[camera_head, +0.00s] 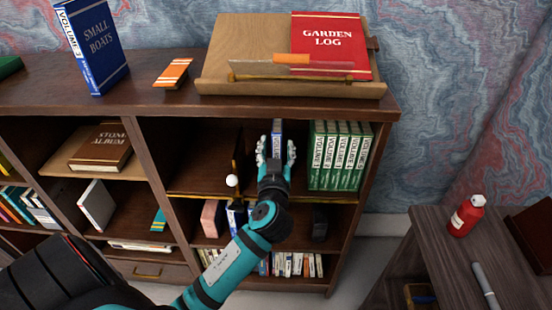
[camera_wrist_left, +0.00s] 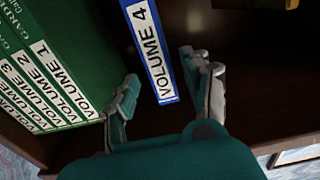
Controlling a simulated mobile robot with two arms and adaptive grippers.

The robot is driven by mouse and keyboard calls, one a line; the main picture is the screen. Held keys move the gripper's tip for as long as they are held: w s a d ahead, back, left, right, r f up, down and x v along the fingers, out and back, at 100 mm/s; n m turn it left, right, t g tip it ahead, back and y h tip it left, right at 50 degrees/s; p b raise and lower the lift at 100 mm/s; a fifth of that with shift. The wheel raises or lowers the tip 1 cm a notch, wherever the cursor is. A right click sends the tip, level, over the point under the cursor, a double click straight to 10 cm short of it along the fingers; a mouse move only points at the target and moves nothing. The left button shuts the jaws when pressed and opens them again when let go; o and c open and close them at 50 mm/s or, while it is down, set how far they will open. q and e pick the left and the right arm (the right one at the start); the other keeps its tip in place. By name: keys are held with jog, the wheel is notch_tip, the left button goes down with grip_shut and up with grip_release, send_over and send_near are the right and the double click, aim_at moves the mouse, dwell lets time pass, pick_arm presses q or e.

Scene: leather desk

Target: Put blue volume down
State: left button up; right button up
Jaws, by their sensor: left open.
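A blue volume (camera_head: 278,128) stands on the upper shelf of the bookcase, left of a row of green volumes (camera_head: 340,153). In the left wrist view its spine reads VOLUME 4 (camera_wrist_left: 147,48), and it looks upright and apart from the green row. My left gripper (camera_head: 276,153) is open, with one finger on each side of the blue volume's spine. In the left wrist view the gripper (camera_wrist_left: 165,88) shows a gap between each finger and the spine. Another blue book (camera_head: 92,45), SMALL BOATS, stands on the bookcase top. My right gripper is not in view.
The bookcase top (camera_head: 150,97) holds a sloped wooden stand (camera_head: 235,62) with a red GARDEN LOG (camera_head: 328,45). A thin dark divider (camera_head: 237,165) with a light knob stands left of my gripper. A side table (camera_head: 460,260) with a red bottle (camera_head: 466,216) is at right.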

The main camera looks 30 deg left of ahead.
pick_arm(q)
jog(key=shift+v, duration=1.75)
jog(key=d+f+m+g+h, duration=0.1)
jog(key=d+f+m+h, duration=0.3)
jog(key=f, duration=0.8)
jog(key=d+f+m+g+h, duration=0.25)
jog(key=d+f+h, duration=0.2)
jog(key=f, duration=0.65)
jog(key=s+d+f+m+g, duration=0.1)
jog(key=s+f, duration=0.3)
jog(key=f, duration=0.4)
jog(key=s+f+g, duration=0.2)
jog(key=s+f, duration=0.2)
jog(key=f, duration=0.3)
jog(key=s+d+f+m+g, duration=0.1)
jog(key=s+f, duration=0.3)
jog(key=f, duration=0.4)
jog(key=s+a+f+g, duration=0.1)
jog(key=s+f, duration=0.4)
jog(key=s, duration=0.5)
jog(key=s+f+g, duration=0.3)
jog(key=s+f, duration=0.3)
jog(key=s, duration=0.4)
jog(key=s+a+f+g, duration=0.1)
jog(key=s+f+g, duration=0.2)
jog(key=s, duration=0.7)
notch_tip(320, 180, down, 3)
jog(key=shift+s+a+r+h, duration=0.15)
jog(key=shift+s+a+h, duration=0.15)
jog(key=shift+a+h, duration=0.05)
